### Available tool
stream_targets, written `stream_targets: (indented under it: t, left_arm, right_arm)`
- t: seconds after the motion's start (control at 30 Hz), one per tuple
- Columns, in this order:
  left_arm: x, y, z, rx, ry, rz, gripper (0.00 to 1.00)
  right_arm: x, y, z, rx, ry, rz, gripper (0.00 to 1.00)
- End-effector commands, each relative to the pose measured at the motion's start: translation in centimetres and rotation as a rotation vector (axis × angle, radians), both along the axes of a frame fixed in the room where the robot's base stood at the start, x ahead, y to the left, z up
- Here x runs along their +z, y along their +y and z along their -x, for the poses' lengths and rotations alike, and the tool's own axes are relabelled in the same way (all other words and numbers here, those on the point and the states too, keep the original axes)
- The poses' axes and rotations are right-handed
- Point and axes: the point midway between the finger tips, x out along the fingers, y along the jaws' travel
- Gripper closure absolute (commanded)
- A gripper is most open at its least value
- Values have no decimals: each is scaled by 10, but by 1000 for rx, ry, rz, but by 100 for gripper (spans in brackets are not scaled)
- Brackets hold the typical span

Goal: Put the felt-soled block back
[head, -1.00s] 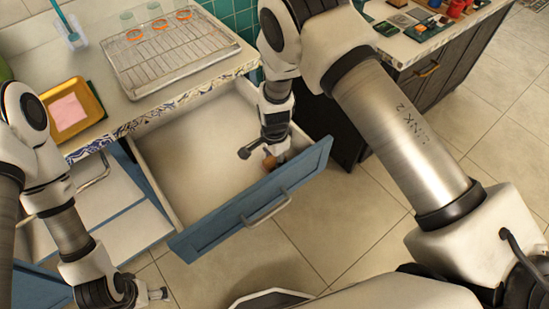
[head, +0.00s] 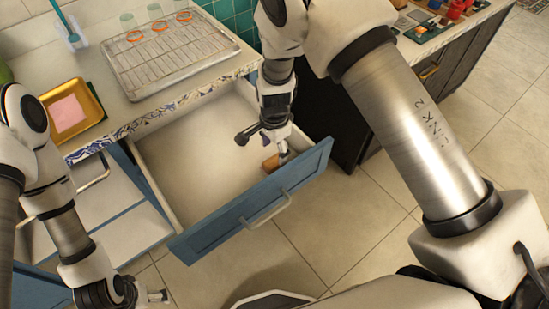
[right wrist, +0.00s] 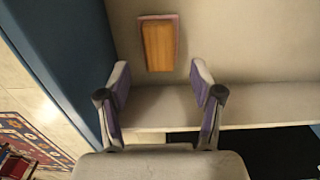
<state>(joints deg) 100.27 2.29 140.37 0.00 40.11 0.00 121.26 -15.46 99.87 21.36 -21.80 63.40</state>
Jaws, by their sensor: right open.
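The felt-soled block (right wrist: 159,46) is a small wooden block with a pinkish edge. It lies on the floor of the open drawer near its front right corner, and in the head view it shows small and partly covered (head: 270,163). My right gripper (right wrist: 161,78) is open and empty, its two purple-padded fingers apart from the block. In the head view the right gripper (head: 281,150) is over the same corner of the drawer. My left gripper (head: 156,297) is at the lower left, away from the drawer; its fingers are too small to read.
The blue-fronted drawer (head: 205,238) is pulled out, otherwise empty, its walls close around my right gripper. On the counter above are a wire rack (head: 170,60), glasses with orange rims, and a yellow tray (head: 91,97) holding a pink pad. A dark cabinet stands to the right.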

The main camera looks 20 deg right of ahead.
Motion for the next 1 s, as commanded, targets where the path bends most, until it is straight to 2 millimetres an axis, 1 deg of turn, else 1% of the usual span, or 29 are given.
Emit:
stream_targets:
  t: [0.03,0.1,0.2,0.3,0.4,1.0]
  left_arm:
    - [-2,0,0,0,0,0,7]
    - [-3,0,0,0,0,0,7]
    - [-3,0,0,0,0,0,7]
    - [-3,0,0,0,0,0,7]
    - [-3,0,0,0,0,0,7]
    - [-3,0,0,0,0,0,7]
  right_arm:
    - [14,0,-1,0,-4,1,34]
    - [31,0,-1,0,-4,1,34]
    - [48,0,0,0,-2,0,34]
    - [57,0,0,0,0,0,34]
    - [60,0,0,0,0,0,34]
    - [59,0,0,0,1,0,34]
